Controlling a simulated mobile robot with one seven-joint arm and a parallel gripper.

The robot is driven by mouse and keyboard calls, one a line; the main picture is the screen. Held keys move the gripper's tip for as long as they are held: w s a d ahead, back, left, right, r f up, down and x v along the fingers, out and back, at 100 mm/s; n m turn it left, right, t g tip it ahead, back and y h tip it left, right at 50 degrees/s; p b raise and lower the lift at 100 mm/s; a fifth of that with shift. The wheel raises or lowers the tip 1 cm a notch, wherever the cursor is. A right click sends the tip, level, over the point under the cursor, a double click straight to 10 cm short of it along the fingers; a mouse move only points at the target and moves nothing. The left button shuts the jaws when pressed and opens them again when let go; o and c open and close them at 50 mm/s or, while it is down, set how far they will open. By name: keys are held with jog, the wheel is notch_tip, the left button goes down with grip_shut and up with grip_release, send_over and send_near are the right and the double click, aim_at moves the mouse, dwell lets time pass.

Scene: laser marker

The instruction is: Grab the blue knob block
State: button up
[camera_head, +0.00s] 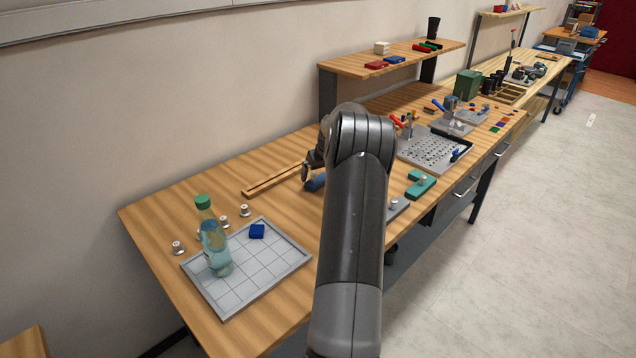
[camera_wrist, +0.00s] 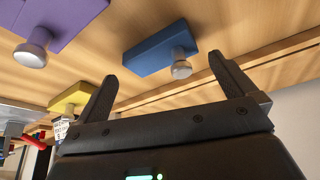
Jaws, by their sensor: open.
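The blue knob block (camera_wrist: 150,55) lies on the wooden table with its silver knob (camera_wrist: 181,69) showing in the wrist view. In the head view the blue knob block (camera_head: 316,184) is partly hidden by my arm. My gripper (camera_wrist: 164,70) is open, and its two fingers stand apart with nothing between them. In the wrist view the block appears beyond the fingertips, between them in the picture and apart from them. In the head view my gripper (camera_head: 306,172) is close beside the block, partly hidden by my wrist.
A purple knob block (camera_wrist: 62,20) and a yellow knob block (camera_wrist: 75,98) lie nearby. Wooden rails (camera_head: 272,181) run past the blue block. A teal knob block (camera_head: 420,188) lies right of my arm.

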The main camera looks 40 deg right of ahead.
aim_at(318, 179)
jog(key=x, duration=0.3)
jog(key=shift+w+f, duration=0.1)
jog(key=shift+f, duration=0.05)
jog(key=c, duration=0.7)
